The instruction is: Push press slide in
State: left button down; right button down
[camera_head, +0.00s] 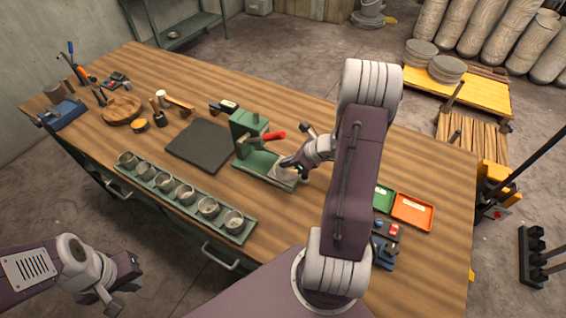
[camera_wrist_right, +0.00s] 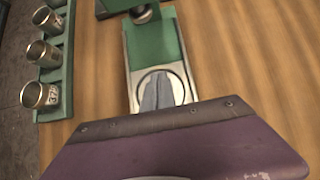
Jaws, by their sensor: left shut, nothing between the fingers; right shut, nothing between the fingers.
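The green press (camera_head: 243,134) with a red handle (camera_head: 262,138) stands mid-table. Its pale metal slide (camera_head: 288,182) with a round ring sits at the end of the green base, out from under the press head. In the right wrist view the slide (camera_wrist_right: 182,88) lies below the green base plate (camera_wrist_right: 152,42), and the press head (camera_wrist_right: 142,14) is at the top. My right gripper (camera_head: 286,164) is shut and empty. Its fingertips (camera_wrist_right: 157,76) overlap the slide's ring; I cannot tell whether they touch. My left gripper (camera_head: 125,284) is shut and empty, off the table's near left side.
A green rack (camera_head: 180,205) of several metal cups runs along the near edge. A dark mat (camera_head: 200,145) lies left of the press. Green (camera_head: 384,198) and orange (camera_head: 413,210) trays lie to the right. Tools and a round wooden board (camera_head: 122,111) fill the far left.

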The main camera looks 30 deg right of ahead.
jog(key=shift+w+a+f, duration=0.3)
jog(key=shift+w+f, duration=0.05)
jog(key=shift+w, duration=0.3)
jog(key=shift+w+a, duration=0.15)
jog(key=shift+w, duration=0.15)
jog(key=w+a, duration=0.1)
jog(key=w, duration=0.1)
jog(key=w+a, duration=0.1)
jog(key=w, duration=0.1)
jog(key=w+a, duration=0.1)
jog(key=w, duration=0.1)
jog(key=shift+b, duration=0.4)
jog(key=shift+s, duration=0.1)
